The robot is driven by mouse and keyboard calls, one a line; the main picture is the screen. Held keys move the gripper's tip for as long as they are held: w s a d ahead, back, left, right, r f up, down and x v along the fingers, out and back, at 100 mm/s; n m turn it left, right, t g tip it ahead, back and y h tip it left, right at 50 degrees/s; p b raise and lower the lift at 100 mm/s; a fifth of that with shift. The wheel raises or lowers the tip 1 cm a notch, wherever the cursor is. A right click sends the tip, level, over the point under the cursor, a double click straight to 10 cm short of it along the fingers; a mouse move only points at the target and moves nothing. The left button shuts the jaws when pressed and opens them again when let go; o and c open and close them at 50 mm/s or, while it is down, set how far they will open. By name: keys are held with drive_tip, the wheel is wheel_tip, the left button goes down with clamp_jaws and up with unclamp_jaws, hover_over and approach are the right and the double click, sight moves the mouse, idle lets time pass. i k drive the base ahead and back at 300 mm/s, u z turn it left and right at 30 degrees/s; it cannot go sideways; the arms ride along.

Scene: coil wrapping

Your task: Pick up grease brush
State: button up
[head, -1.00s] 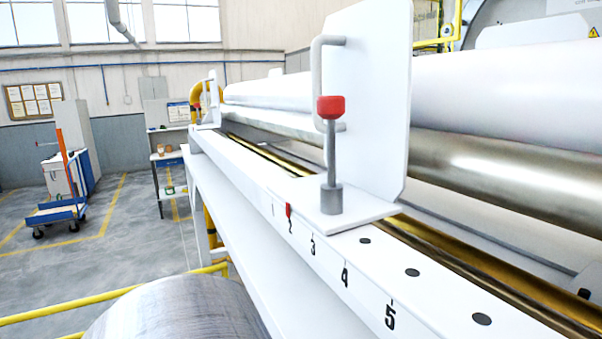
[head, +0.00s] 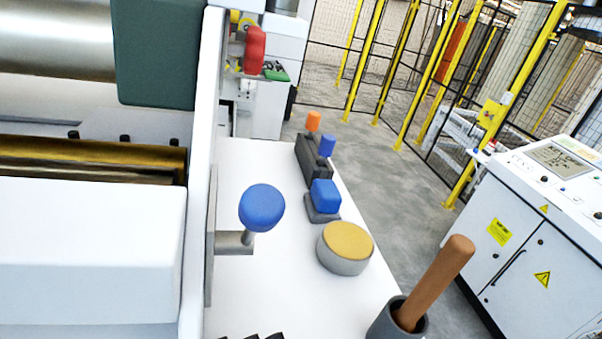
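What looks like the grease brush shows as a brown handle (head: 440,277) at the lower right of the head view. It leans to the upper right out of a dark grey cup (head: 385,322). The cup stands at the front right edge of a white shelf (head: 290,290); its lower part is cut off by the picture's bottom edge. The brush's lower end is hidden inside the cup.
A round tin with a yellow top (head: 345,243), a blue block (head: 325,195) and a blue ball knob (head: 262,207) are left of and behind the cup. A control cabinet (head: 530,250) stands at the right. Yellow-framed fencing (head: 410,75) is behind.

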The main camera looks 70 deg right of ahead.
sight(458, 250)
drive_tip(key=k, duration=1.15)
drive_tip(key=z, duration=0.5)
drive_tip(key=i, duration=0.75)
drive_tip(key=z, duration=0.3)
